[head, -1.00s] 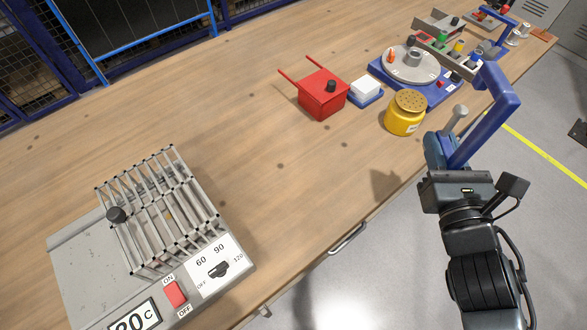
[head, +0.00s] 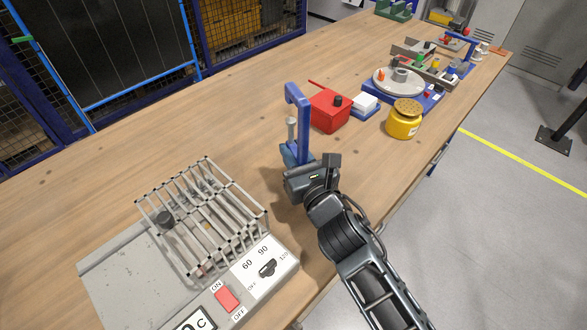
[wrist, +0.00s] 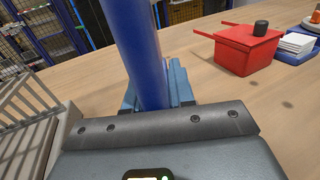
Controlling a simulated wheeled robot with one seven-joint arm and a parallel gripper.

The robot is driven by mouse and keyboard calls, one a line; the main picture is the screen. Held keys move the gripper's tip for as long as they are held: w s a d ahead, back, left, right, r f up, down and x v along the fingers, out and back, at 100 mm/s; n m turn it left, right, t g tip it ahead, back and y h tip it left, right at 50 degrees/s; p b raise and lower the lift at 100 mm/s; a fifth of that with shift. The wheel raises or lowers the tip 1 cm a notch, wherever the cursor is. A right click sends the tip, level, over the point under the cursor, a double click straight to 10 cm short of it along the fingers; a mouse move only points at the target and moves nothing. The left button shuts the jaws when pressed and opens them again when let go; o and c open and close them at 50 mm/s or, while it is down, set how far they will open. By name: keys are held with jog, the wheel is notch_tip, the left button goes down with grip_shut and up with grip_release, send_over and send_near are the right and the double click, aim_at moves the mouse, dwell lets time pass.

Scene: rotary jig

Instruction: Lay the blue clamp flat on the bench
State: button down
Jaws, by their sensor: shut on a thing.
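The blue clamp (head: 303,122) stands upright in my gripper (head: 296,158), with its hooked end at the top and a grey screw beside the bar. My gripper is shut on the clamp's lower part, over the wooden bench (head: 240,120). In the wrist view the blue bar (wrist: 138,50) rises between the jaws (wrist: 160,88). The clamp's lower end is hidden by the jaws, and I cannot tell its height above the bench.
A grey heater with a wire rack (head: 200,215) stands left of my gripper. A red box (head: 329,110), a white block on a blue base (head: 364,104), a yellow pot (head: 404,119) and a turntable (head: 398,81) stand to the right. Bare bench lies behind the clamp.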

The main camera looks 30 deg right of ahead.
jog(key=shift+f+b, duration=1.2)
jog(key=shift+f, duration=0.8)
jog(key=c, duration=1)
grip_release()
jog(key=shift+f, duration=0.1)
jog(key=shift+o, duration=0.2)
jog(key=shift+r, duration=0.2)
jog(key=s, duration=0.3)
jog(key=s+b, duration=0.1)
jog(key=s, duration=0.7)
jog(key=shift+a+f+b, duration=0.15)
jog(key=shift+a+b, duration=0.25)
jog(key=shift+s, duration=0.45)
